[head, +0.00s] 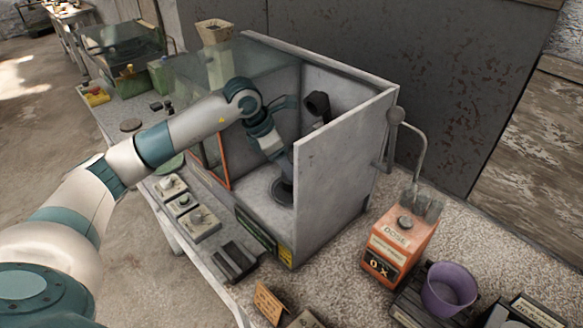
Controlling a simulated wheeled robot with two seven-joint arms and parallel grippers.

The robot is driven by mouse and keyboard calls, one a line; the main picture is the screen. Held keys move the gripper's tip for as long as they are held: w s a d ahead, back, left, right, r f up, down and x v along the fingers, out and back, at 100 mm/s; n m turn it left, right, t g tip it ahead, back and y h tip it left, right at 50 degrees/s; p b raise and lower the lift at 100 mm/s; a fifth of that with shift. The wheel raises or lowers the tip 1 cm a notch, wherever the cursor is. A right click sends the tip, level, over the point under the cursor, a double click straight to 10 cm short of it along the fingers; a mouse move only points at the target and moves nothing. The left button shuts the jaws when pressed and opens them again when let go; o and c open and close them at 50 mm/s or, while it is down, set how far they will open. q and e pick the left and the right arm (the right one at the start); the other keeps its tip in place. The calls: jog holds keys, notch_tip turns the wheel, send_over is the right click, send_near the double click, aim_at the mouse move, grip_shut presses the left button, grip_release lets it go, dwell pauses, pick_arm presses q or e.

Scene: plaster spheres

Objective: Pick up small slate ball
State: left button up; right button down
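I cannot make out a small slate ball for certain in the head view. My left arm comes in from the left and bends down into an open-topped grey box (345,165). My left gripper (283,188) is at the low end of that arm, inside the box near its floor. It is small and dark there, and its fingers cannot be told apart, so neither its opening nor anything held shows. A dark round shape surrounds or lies under it. My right gripper is not in view.
A dark nozzle (318,104) stands at the box's back. Several small panels with knobs (184,201) lie left of the box. An orange dispenser (398,240) and a purple cup (449,288) stand to the right. A green-lidded case (122,50) is at the far left.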

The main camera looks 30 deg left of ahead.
pick_arm(q)
jog(key=shift+w+d+f, duration=0.1)
jog(key=shift+w+f, duration=0.05)
jog(key=shift+f, duration=0.3)
jog(key=c, duration=1.3)
jog(key=shift+o, duration=0.2)
jog(key=shift+r, duration=0.15)
jog(key=shift+r+b, duration=0.45)
jog(key=shift+r, duration=0.15)
notch_tip(320, 180, up, 7)
jog(key=b, duration=0.2)
jog(key=shift+b, duration=0.4)
jog(key=shift+r, duration=0.8)
